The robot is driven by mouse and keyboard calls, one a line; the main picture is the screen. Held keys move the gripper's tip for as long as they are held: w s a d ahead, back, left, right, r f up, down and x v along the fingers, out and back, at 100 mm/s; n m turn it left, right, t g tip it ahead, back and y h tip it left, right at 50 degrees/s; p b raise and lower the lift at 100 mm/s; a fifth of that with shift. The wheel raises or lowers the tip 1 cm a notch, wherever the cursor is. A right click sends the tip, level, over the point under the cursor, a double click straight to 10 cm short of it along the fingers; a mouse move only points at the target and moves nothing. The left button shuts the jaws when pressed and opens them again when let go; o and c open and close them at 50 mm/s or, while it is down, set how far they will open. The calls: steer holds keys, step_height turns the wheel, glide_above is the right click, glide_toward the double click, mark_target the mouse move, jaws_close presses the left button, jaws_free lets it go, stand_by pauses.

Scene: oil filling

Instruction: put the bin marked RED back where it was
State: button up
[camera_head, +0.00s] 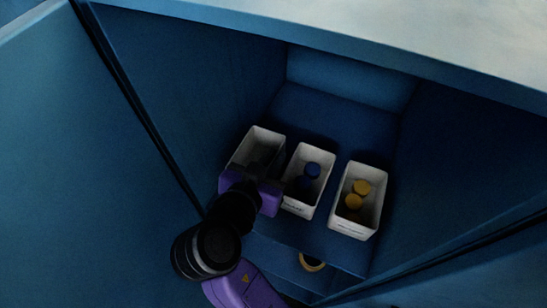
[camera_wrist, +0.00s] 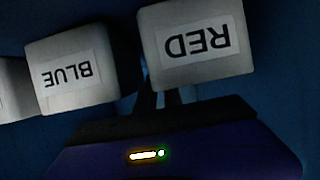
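The bin marked RED is a pale box whose upside-down label faces the wrist camera (camera_wrist: 196,44). In the head view it is the leftmost bin (camera_head: 262,134), and its inside looks dark with no bottles seen. My gripper (camera_head: 255,173) is at this bin's front side, its purple body covering the label. In the wrist view my gripper's dark fingers (camera_wrist: 162,98) meet the RED bin's rim edge near its left corner. The fingertips are hidden behind the bin, so I cannot tell whether they pinch the wall.
The bin marked BLUE (camera_wrist: 72,72) stands close beside it; the head view shows it holding blue-capped things (camera_head: 292,207). A third bin (camera_head: 352,229) with two yellow caps stands at right. All are inside a blue cabinet with side walls. A yellowish ring (camera_head: 312,262) lies below.

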steer(key=shift+r, duration=0.2)
steer(key=b+v, duration=0.1)
steer(key=v, duration=1.1)
steer(key=shift+b, duration=0.4)
steer(key=shift+f, duration=0.15)
